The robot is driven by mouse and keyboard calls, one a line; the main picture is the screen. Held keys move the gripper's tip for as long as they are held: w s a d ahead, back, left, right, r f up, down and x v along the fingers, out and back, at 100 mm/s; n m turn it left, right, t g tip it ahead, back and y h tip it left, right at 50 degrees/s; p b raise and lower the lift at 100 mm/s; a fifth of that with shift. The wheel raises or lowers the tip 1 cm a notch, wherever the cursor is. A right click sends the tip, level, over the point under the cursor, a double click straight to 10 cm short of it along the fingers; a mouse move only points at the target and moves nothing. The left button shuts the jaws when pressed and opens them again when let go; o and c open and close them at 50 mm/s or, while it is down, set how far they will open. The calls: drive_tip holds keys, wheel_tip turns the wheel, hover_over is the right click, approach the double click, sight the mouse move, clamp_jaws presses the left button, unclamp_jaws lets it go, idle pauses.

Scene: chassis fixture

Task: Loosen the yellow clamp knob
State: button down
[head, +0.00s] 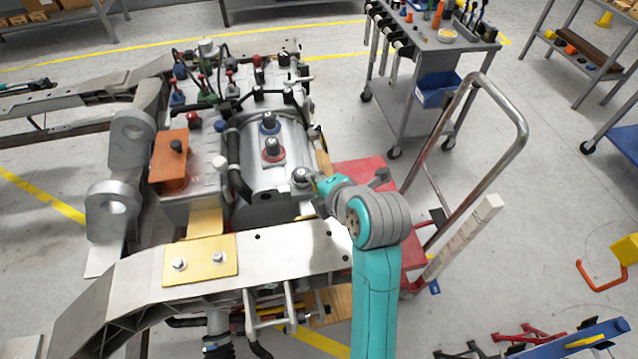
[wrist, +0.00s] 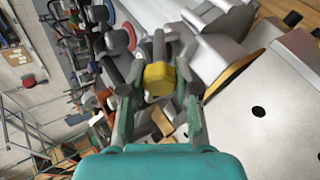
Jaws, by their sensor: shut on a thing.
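The yellow clamp knob (wrist: 158,80) shows in the wrist view between the two fingers of my gripper (wrist: 157,88). It is a faceted yellow knob with a dark grey rod standing above it in the picture. My gripper is shut on the knob, one finger on each side. In the head view my gripper (head: 312,184) reaches to the right end of the grey machine housing (head: 277,150). The knob is hidden there behind my wrist and fingers.
The silver chassis rail (head: 290,245) runs in front of the housing, with a yellow plate (head: 200,260) bolted on it. A red cart (head: 365,170) with a tall metal handle stands right of my arm. A grey tool trolley (head: 430,40) stands behind.

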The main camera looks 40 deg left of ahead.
idle(0.3)
drive_tip(key=c, duration=0.8)
unclamp_jaws()
drive_tip(key=shift+c, duration=0.2)
drive_tip(key=v, duration=1.2)
